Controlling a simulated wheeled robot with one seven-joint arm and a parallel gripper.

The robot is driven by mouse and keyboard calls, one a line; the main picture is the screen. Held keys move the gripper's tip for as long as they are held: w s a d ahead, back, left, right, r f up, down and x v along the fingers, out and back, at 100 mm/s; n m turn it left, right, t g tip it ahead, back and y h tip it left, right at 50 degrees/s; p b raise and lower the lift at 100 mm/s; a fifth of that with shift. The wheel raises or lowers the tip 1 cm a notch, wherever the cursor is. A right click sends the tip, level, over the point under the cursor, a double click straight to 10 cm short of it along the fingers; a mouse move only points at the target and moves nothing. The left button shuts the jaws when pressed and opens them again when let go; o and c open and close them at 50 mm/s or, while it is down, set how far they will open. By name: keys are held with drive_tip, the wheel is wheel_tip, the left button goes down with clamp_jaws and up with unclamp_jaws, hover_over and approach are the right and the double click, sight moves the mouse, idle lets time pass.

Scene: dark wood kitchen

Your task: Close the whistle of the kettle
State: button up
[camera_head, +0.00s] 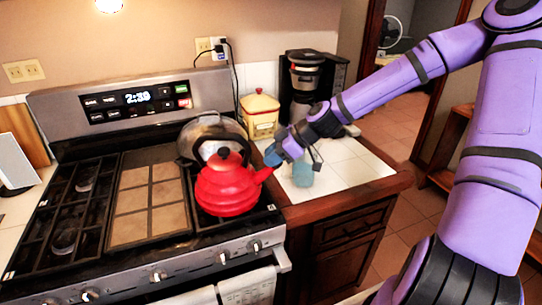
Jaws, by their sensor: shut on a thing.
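The red kettle (228,192) stands upright on the right front burner of the stove. Its dark knob shows on top, and its spout (262,175) points right and up. My gripper (273,158) comes in from the right and is shut at the tip of the spout, where the whistle is. The blue fingers cover the whistle, so its angle cannot be seen.
A light blue cup (303,173) is on the white tiled counter (345,172) just below my wrist. A yellow canister (260,114) and a dark coffee maker (305,80) stand behind.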

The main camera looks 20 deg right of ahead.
drive_tip(key=shift+s+d+f+t+y, duration=0.15)
drive_tip(key=shift+t+y, duration=0.25)
drive_tip(key=shift+y, duration=0.5)
drive_tip(key=o, duration=0.7)
drive_tip(key=v, duration=1)
drive_tip(key=shift+s+d, duration=0.15)
drive_tip(key=shift+d, duration=0.3)
